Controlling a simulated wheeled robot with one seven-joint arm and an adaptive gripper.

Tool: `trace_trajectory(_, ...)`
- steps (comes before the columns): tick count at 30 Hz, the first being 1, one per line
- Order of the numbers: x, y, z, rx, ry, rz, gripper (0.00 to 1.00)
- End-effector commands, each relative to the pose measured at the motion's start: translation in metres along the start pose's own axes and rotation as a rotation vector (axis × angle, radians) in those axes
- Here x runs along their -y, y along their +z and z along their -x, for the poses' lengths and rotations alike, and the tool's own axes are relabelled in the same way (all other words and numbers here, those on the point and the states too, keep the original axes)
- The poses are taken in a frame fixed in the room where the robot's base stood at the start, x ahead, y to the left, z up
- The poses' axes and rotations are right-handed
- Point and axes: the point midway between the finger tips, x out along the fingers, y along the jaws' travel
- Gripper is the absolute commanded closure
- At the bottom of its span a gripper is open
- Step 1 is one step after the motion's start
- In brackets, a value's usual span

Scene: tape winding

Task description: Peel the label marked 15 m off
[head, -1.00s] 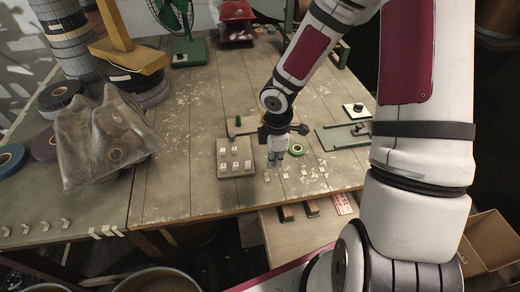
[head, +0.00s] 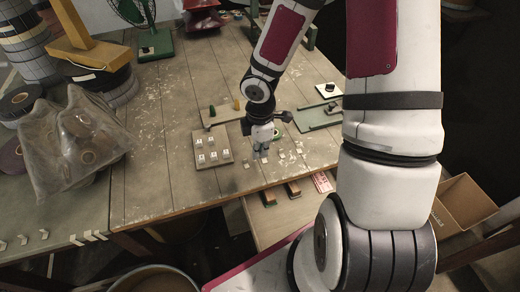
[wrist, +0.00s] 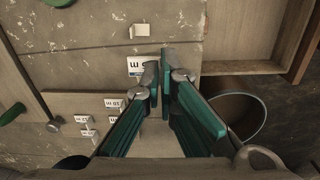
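My gripper (head: 262,150) points down over the front part of the table, right of the label board. In the wrist view its two teal fingers (wrist: 160,72) have only a narrow gap at the tips, and nothing shows between them. A small white label (wrist: 135,66) with dark print lies just left of the fingertips and is partly hidden by the left finger. The grey board (head: 228,157) carries several white printed labels; some also show in the wrist view (wrist: 115,103). Their numbers are too small to read surely, so I cannot tell which is the 15 m one.
Several small white pieces lie along the table's front edge, one being a blank piece (wrist: 140,31). An open drawer (head: 285,215) is below the edge. A bag of rolls (head: 75,150) stands left.

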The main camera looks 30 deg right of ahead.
Motion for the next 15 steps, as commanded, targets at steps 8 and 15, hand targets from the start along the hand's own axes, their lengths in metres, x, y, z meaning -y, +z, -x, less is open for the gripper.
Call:
trace_trajectory(8, 0.0009, -0.0001, 0.0060, 0.000, -0.001, 0.000, 1.00)
trace_trajectory(15, 0.0005, 0.0000, 0.0106, 0.000, -0.001, 0.000, 1.00)
